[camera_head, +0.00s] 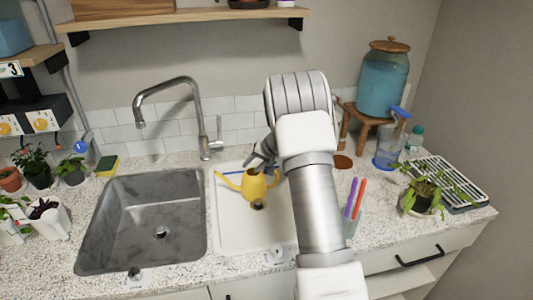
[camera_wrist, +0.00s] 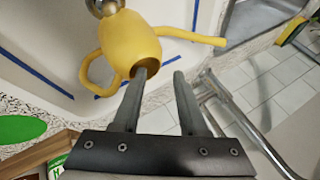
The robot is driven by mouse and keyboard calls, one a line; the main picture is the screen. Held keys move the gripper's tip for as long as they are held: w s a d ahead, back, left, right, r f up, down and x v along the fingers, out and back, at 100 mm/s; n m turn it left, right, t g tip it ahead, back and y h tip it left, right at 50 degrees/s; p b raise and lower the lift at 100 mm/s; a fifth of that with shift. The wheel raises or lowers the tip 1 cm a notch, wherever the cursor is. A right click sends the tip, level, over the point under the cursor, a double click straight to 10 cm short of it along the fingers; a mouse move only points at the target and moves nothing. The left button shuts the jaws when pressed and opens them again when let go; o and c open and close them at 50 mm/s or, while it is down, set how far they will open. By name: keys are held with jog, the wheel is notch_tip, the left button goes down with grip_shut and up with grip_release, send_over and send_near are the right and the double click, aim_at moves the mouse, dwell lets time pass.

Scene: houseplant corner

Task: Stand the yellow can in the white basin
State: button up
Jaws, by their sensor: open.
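The yellow can (camera_head: 255,187), a small watering can with a spout and a handle, is inside the white basin (camera_head: 232,232). It looks upright, just behind the drain, with its spout to the left in the head view. The can also shows in the wrist view (camera_wrist: 127,40), its open mouth facing my gripper. My gripper (camera_wrist: 161,72) is open at the can's top. One finger's tip overlaps the mouth and seems to be inside it; the other finger is outside, apart from the can. My arm hides part of the basin's right side in the head view.
A grey metal sink (camera_head: 145,215) with a tall faucet (camera_head: 180,85) lies left of the basin. To the right are a cup of pens (camera_head: 353,210), a spray bottle (camera_head: 388,150), a potted plant (camera_head: 422,195) and a drying rack (camera_head: 460,185). Blue strips mark the basin's inside.

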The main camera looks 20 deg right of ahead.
jog(key=v, duration=1.1)
jog(key=s+a+r+n+g, duration=0.1)
jog(key=s+a+r+n, duration=0.2)
jog(key=s+a+r, duration=1.15)
jog(key=s+a+f+n+h, duration=0.1)
jog(key=s+n+h, duration=0.2)
jog(key=s, duration=1.8)
jog(key=shift+a+f, duration=0.2)
jog(key=shift+a, duration=0.15)
